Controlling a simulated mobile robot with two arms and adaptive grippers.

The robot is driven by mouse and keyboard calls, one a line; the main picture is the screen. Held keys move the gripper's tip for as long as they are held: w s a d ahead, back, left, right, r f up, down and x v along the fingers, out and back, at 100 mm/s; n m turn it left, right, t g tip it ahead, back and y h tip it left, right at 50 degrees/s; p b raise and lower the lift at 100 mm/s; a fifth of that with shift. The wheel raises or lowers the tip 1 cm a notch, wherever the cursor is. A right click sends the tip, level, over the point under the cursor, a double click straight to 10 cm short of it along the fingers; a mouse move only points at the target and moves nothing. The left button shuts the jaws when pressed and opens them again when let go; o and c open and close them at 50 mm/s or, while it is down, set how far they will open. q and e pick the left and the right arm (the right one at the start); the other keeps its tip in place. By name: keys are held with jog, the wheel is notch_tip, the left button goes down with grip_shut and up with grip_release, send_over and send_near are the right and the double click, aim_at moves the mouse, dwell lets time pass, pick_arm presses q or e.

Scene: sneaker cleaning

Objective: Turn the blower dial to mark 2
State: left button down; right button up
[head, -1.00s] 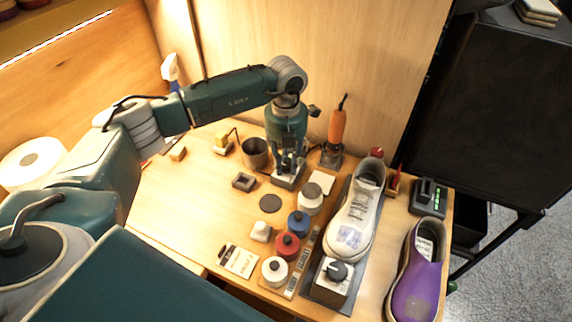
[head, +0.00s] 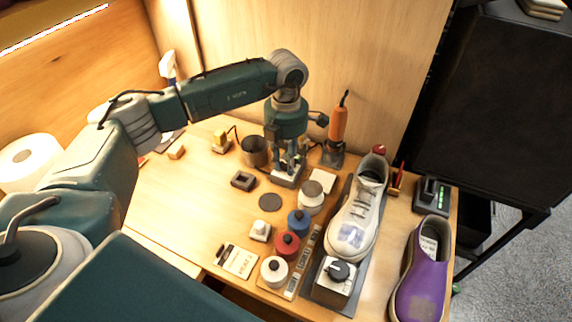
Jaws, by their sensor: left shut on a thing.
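A white box with a black dial (head: 339,271) on its top stands at the front of the dark mat, before the toe of the white sneaker (head: 357,229); I take it for the blower dial. Its marks are too small to read. My left gripper (head: 288,172) points down at the back of the table, well behind and left of the dial. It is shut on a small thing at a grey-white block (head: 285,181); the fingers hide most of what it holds. My right gripper is not in view.
An orange tool (head: 337,125) stands upright right of my left gripper. A dark cup (head: 255,152) is to its left. Several lidded jars, among them a blue one (head: 298,222) and a red one (head: 287,245), stand left of the mat. A purple shoe (head: 422,282) lies right of the dial.

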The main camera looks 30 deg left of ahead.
pick_arm(q)
jog(key=shift+m, duration=0.4)
jog(key=m+b, duration=0.1)
jog(key=m, duration=0.2)
jog(key=shift+m, duration=0.5)
